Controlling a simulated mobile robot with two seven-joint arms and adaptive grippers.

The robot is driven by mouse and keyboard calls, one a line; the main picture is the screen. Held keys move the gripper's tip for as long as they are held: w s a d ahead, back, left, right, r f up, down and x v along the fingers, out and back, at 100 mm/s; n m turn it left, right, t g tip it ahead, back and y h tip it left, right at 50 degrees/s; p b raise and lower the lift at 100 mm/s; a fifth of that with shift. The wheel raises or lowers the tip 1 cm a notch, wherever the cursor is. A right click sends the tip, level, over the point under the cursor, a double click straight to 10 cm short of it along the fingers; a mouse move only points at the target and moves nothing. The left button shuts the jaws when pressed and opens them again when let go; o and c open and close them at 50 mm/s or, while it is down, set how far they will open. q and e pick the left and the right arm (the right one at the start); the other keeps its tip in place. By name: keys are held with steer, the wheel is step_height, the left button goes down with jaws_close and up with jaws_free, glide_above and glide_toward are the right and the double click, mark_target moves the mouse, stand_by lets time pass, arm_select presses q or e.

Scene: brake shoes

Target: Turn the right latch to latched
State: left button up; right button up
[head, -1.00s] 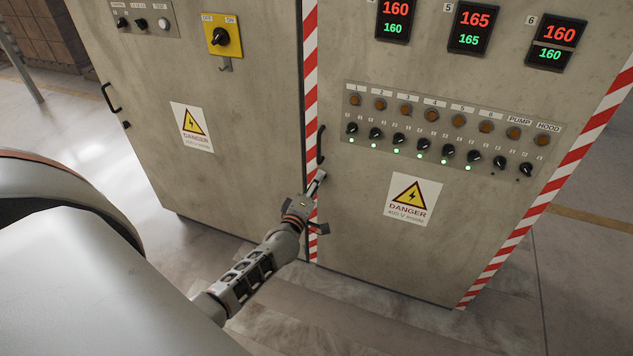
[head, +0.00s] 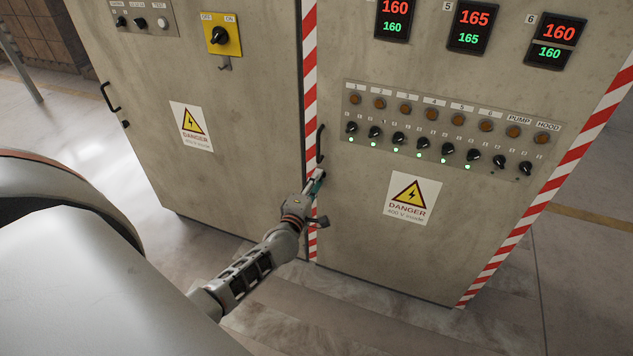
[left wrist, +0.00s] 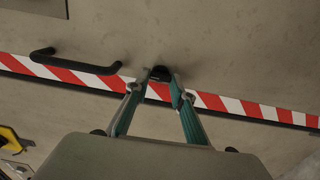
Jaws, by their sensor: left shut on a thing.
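The right latch (left wrist: 160,73) is a small black piece below the black handle of the right cabinet door. It shows between my fingertips in the left wrist view. In the head view my gripper hides it. My left gripper (head: 317,180) reaches up from below to the door edge. In the left wrist view its teal-sided fingers (left wrist: 163,81) stand on either side of the latch and are shut on it. The latch's angle is too covered to tell. My right gripper is in neither view.
The right door's handle (head: 321,143) is just above the gripper. A red-and-white striped strip (head: 310,60) runs along the door seam. A knob panel (head: 450,132) and a danger sign (head: 412,198) are to the right. The left door has its own handle (head: 110,97) and latch (head: 126,124).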

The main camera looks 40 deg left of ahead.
arm_select(q)
steer(key=o, duration=1.1)
steer(key=v, duration=1.2)
